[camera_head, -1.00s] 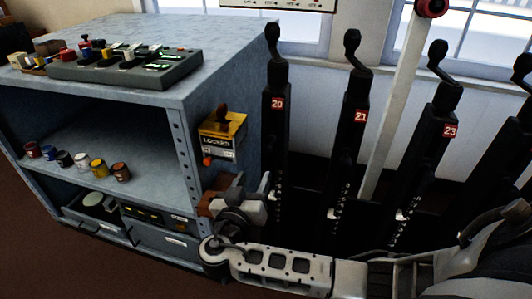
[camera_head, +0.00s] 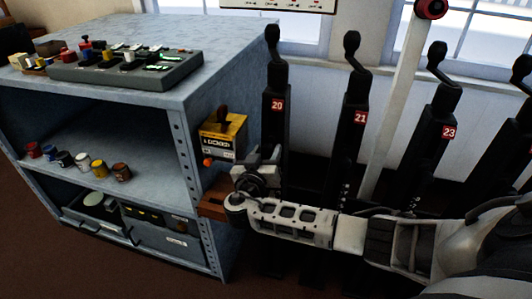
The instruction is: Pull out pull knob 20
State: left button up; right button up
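The black lever post with the red plate "20" (camera_head: 277,104) stands just right of the blue-grey cabinet. I cannot pick out pull knob 20; the lower part of this post is partly covered by my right arm. My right gripper (camera_head: 270,160) is beside the post, below the number plate and close to the cabinet's right side. Its fingertips are small and partly hidden by the wrist, so its opening and any contact cannot be told. My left gripper is not in view.
A yellow-topped box (camera_head: 222,136) marked as locked is on the cabinet's side, left of my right gripper, above a brown block (camera_head: 213,205). Levers 21 (camera_head: 360,116) and 23 (camera_head: 449,131) and a white lever (camera_head: 396,100) stand close together to the right. The cabinet (camera_head: 190,85) limits room on the left.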

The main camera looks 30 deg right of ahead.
grip_shut()
jog(key=shift+s+a+f, duration=0.15)
jog(key=shift+s+a, duration=0.05)
jog(key=shift+a, duration=0.05)
jog(key=shift+v, duration=1)
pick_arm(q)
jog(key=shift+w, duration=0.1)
pick_arm(e)
jog(key=shift+o, duration=1.2)
grip_release()
pick_arm(q)
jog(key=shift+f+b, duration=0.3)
jog(key=shift+b, duration=0.55)
pick_arm(e)
jog(key=v, duration=1.6)
jog(key=shift+d, duration=0.1)
